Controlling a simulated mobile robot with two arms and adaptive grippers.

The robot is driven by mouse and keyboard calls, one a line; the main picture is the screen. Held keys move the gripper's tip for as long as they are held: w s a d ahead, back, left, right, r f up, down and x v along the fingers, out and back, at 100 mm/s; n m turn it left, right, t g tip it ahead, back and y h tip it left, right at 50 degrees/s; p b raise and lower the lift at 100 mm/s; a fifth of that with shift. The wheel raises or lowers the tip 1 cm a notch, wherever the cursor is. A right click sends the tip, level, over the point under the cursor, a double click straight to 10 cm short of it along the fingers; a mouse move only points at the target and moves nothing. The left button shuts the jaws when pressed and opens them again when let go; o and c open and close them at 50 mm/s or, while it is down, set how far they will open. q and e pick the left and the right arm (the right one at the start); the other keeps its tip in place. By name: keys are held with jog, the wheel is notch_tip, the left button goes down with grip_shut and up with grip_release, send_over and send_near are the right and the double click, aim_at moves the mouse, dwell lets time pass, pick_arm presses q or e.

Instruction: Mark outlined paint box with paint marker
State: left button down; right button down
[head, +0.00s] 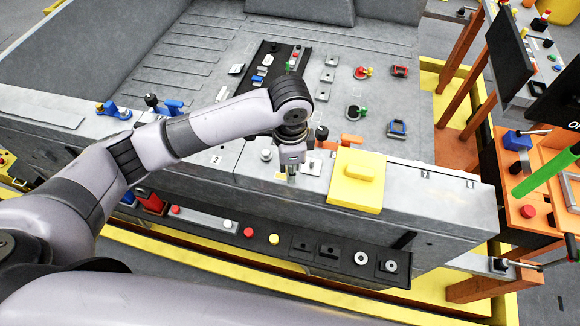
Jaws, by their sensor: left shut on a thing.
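My left gripper (291,168) points down over the grey top ledge of the bed carrier (440,188). It is shut on a small slim thing, taken to be the paint marker, which is mostly hidden by the fingers. A small pale square (311,167) lies on the ledge just right of the gripper, and a small yellow patch (281,176) shows at its left. I cannot tell which of these is the outlined paint box, or whether the tip touches the ledge. My right gripper is not in view.
A yellow block (357,180) sits on the ledge close right of the gripper. An orange lever (351,141) and a round knob (266,154) stand nearby. A black panel with buttons (270,72) lies behind in the bed. An orange bench (508,190) with tools stands at right.

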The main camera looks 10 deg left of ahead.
pick_arm(q)
jog(key=shift+f, duration=0.55)
dwell(1.0)
jog(key=shift+w+a, duration=0.1)
jog(key=shift+w, duration=0.05)
jog(key=shift+w+a, duration=0.3)
jog(key=shift+w, duration=0.55)
jog(key=shift+s, duration=0.15)
jog(key=shift+s+d, duration=0.35)
jog(key=shift+s, duration=0.55)
jog(key=shift+w, duration=0.2)
jog(key=shift+w+a, duration=0.35)
jog(key=shift+w, duration=0.5)
jog(key=shift+s, duration=0.1)
